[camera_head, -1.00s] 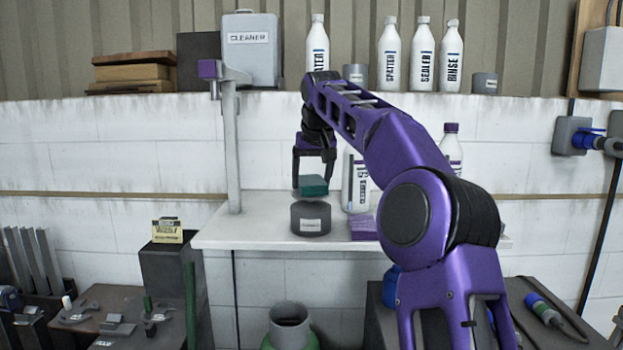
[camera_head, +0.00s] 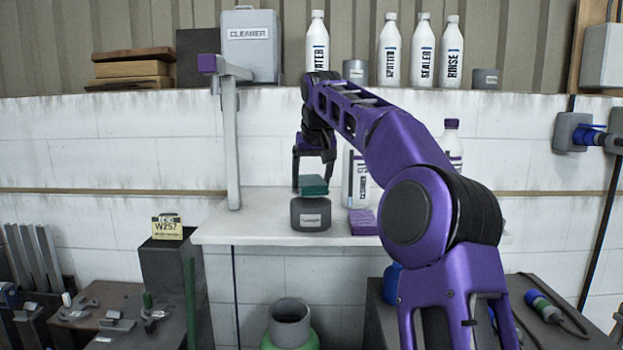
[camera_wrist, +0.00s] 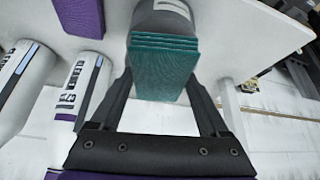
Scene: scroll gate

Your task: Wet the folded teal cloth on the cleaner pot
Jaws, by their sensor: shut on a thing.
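The folded teal cloth (camera_head: 313,186) is held in my gripper (camera_head: 314,190), which is shut on it. In the wrist view the cloth (camera_wrist: 160,65) shows as a stack of layers between the two fingers (camera_wrist: 165,95). The grey cleaner pot (camera_head: 310,214) with a white label stands on the white shelf (camera_head: 260,222). The cloth is right over the pot's top, its lower edge at or very near the rim; I cannot tell if they touch. The pot (camera_wrist: 165,18) also shows behind the cloth in the wrist view. The inside of the pot is hidden.
A purple block (camera_head: 363,222) lies on the shelf right of the pot. A white cleaner bottle (camera_head: 356,180) and another bottle (camera_head: 452,145) stand behind, partly hidden by my arm. A grey post (camera_head: 231,145) rises at the shelf's left. The shelf's front left is clear.

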